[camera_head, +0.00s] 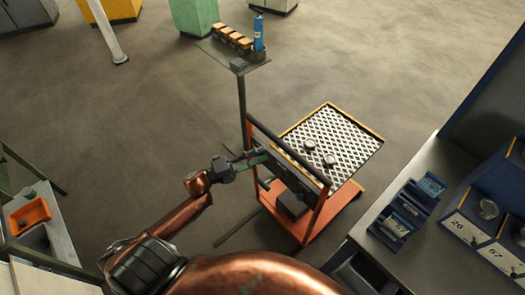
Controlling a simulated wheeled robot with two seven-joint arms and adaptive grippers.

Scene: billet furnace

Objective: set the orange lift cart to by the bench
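The orange lift cart (335,205) stands in the middle right, with an orange base and upright orange posts. Its raised platform (352,133) has a pale lattice top with a yellow edge, and a few small round pieces lie on it. The bench (425,165) is at the right, with a floor gap between it and the platform. My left gripper (256,160) reaches the handle side of the cart, at its left post. Whether its fingers are closed around anything is too small to tell. My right gripper is not in view.
Blue bins (408,208) and a blue numbered rack (480,225) sit on the bench. A small stand (218,52) with orange blocks and a blue bottle is behind the cart. A table with an orange tray (30,215) is at left. Floor beyond the platform is clear.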

